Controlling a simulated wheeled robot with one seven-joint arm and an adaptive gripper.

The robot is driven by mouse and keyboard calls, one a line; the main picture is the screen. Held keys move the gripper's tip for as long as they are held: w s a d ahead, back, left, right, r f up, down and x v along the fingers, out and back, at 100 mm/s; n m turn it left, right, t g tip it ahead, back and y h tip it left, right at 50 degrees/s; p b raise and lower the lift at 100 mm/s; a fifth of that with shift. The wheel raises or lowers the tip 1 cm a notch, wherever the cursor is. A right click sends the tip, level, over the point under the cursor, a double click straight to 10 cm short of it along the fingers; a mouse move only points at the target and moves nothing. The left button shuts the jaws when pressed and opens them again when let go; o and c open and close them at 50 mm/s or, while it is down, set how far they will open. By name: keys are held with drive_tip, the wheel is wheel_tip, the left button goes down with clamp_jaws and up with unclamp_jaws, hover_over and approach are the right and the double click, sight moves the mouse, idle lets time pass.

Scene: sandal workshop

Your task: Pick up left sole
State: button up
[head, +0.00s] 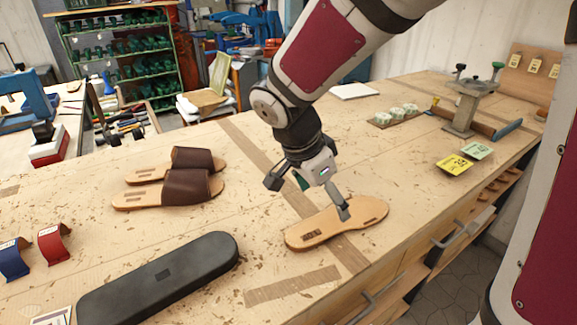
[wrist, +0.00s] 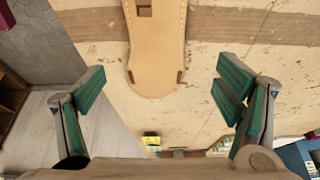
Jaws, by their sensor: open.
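My gripper (head: 310,197) is open and empty over the sole in the head view; one finger overlaps the sole's middle there. I cannot tell whether that finger touches it. The wrist view shows both green-padded fingers (wrist: 162,92) wide apart.
A pair of brown-strapped sandals (head: 190,187) sits to the left. A long black case (head: 160,280) lies at the front left, with red (head: 53,243) and blue (head: 13,258) straps beside it. Yellow (head: 454,165) and green (head: 478,151) cards lie at right. Bare bench surrounds the sole.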

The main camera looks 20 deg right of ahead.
sight(333, 219)
drive_tip(key=shift+s+x, duration=0.1)
drive_tip(key=shift+x, duration=1.5)
drive_tip(key=shift+s+x, duration=0.15)
drive_tip(key=shift+x, duration=1.45)
drive_tip(key=shift+a+f+b, duration=0.1)
drive_tip(key=shift+f+b, duration=0.2)
drive_tip(key=shift+b, duration=0.15)
